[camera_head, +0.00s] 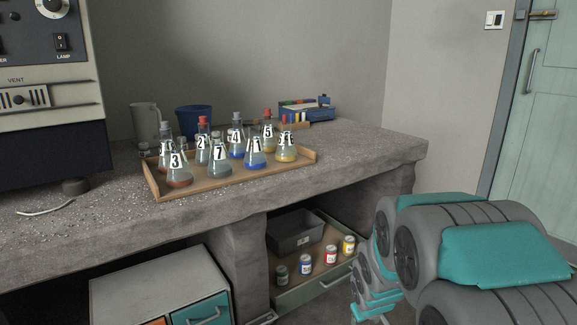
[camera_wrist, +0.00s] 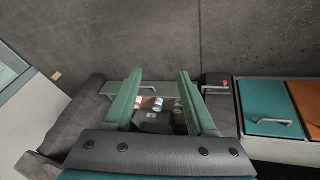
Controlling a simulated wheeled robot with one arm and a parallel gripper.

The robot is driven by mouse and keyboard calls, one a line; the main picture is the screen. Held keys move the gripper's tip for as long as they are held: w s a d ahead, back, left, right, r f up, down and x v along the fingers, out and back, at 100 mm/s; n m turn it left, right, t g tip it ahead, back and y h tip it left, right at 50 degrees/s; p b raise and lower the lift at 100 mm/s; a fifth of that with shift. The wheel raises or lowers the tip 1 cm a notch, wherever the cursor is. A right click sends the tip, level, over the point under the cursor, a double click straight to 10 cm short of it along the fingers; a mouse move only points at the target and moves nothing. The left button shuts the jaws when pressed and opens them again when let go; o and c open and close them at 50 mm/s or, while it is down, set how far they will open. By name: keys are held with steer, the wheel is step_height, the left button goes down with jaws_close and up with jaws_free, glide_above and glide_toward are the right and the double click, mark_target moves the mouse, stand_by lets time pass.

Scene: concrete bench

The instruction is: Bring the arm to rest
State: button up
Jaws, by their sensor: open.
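My arm (camera_head: 480,250), grey with teal covers, fills the lower right of the head view, in front of the bench's right end. My gripper (camera_wrist: 160,76) shows in the wrist view with its two green fingers wide apart and nothing held between them. Beyond the fingers, lower down, is the open drawer (camera_head: 316,290) under the bench. Several small labelled jars (camera_head: 331,255) and a dark grey bin (camera_head: 296,232) stand in it. In the head view the gripper end is low beside the drawer, and its fingers are hard to make out.
The concrete bench (camera_head: 350,165) carries a wooden tray (camera_head: 225,190) of numbered flasks. A cabinet with teal and orange drawers (camera_wrist: 267,108) stands beside the drawer. A pale green door (camera_head: 545,130) is at the right. Bare floor (camera_wrist: 150,40) lies in front of the drawer.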

steer(key=s+a+r+m+g+p, duration=0.1)
steer(key=s+r, duration=0.3)
steer(key=s, duration=0.7)
steer(key=s+a+r+m+g+y, duration=0.1)
steer(key=s+r+g, duration=0.2)
steer(key=s, duration=0.8)
steer(key=s+a+r+m+g+p, duration=0.1)
steer(key=s+a+r+g, duration=0.1)
steer(key=s+r, duration=0.4)
steer(key=s, duration=0.5)
steer(key=shift+s+p, duration=0.2)
steer(key=shift+p, duration=0.15)
